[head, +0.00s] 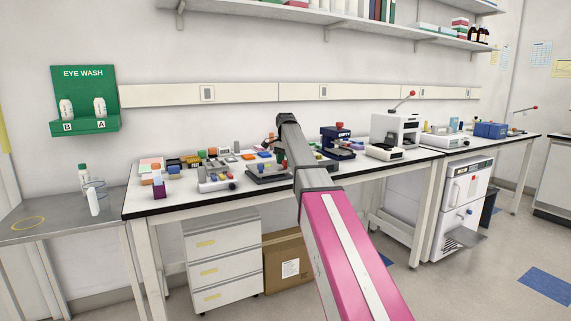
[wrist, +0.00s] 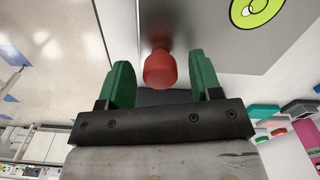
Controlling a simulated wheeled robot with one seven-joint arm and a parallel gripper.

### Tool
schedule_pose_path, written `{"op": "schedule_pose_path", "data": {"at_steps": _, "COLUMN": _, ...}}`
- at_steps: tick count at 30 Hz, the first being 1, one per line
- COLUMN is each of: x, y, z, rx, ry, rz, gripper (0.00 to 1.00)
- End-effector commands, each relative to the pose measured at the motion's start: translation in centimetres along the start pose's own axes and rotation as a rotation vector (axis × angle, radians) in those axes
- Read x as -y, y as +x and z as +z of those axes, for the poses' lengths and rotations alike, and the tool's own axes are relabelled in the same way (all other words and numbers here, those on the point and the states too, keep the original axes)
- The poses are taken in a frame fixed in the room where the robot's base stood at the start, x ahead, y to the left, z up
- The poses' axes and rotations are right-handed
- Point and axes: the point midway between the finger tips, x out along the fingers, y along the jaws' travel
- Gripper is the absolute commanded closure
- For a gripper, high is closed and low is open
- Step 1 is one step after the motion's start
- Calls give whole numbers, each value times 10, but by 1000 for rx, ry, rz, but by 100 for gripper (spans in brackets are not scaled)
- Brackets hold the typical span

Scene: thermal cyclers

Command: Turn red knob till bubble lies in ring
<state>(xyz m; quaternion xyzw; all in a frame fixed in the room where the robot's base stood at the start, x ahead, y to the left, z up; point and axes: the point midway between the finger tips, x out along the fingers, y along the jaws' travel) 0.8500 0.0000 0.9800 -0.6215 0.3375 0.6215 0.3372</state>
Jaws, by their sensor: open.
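The red knob (wrist: 160,69) shows in the wrist view, on the side of a grey plate (wrist: 215,45). My gripper (wrist: 162,82) is open, with its green fingers on either side of the knob. I see a gap on both sides, so the fingers do not appear to touch it. A round yellow-green level (wrist: 239,14) with dark curved lines sits on the plate at the top right. The frame's top edge cuts it off, and I cannot tell for certain where the bubble lies against the ring. In the head view my arm hides the knob and most of my gripper.
The white bench (head: 163,205) is crowded with small lab items on both sides of my arm. A dark blue device (head: 334,141) and a white press with a lever (head: 396,129) stand to the right. A cardboard box (head: 287,262) sits under the bench.

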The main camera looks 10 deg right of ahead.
Motion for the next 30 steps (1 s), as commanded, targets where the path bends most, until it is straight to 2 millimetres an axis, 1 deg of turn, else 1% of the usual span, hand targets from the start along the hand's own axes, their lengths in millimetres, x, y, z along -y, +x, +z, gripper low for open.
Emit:
{"op": "schedule_pose_path", "data": {"at_steps": 3, "x": 0, "y": 5, "z": 0, "rx": 0, "ry": 0, "rz": 0, "gripper": 42}}
{"op": "schedule_pose_path", "data": {"at_steps": 11, "x": 0, "y": 5, "z": 0, "rx": 0, "ry": 0, "rz": 0, "gripper": 42}}
{"op": "schedule_pose_path", "data": {"at_steps": 12, "x": 0, "y": 5, "z": 0, "rx": 0, "ry": 0, "rz": 0, "gripper": 54}}
{"op": "schedule_pose_path", "data": {"at_steps": 14, "x": 0, "y": 5, "z": 0, "rx": 0, "ry": 0, "rz": 0, "gripper": 74}}
{"op": "schedule_pose_path", "data": {"at_steps": 15, "x": 0, "y": 5, "z": 0, "rx": 0, "ry": 0, "rz": 0, "gripper": 87}}
{"op": "schedule_pose_path", "data": {"at_steps": 16, "x": 0, "y": 5, "z": 0, "rx": 0, "ry": 0, "rz": 0, "gripper": 91}}
{"op": "schedule_pose_path", "data": {"at_steps": 25, "x": 0, "y": 5, "z": 0, "rx": 0, "ry": -20, "rz": 0, "gripper": 91}}
{"op": "schedule_pose_path", "data": {"at_steps": 30, "x": 0, "y": 5, "z": 0, "rx": 0, "ry": -87, "rz": -1, "gripper": 91}}
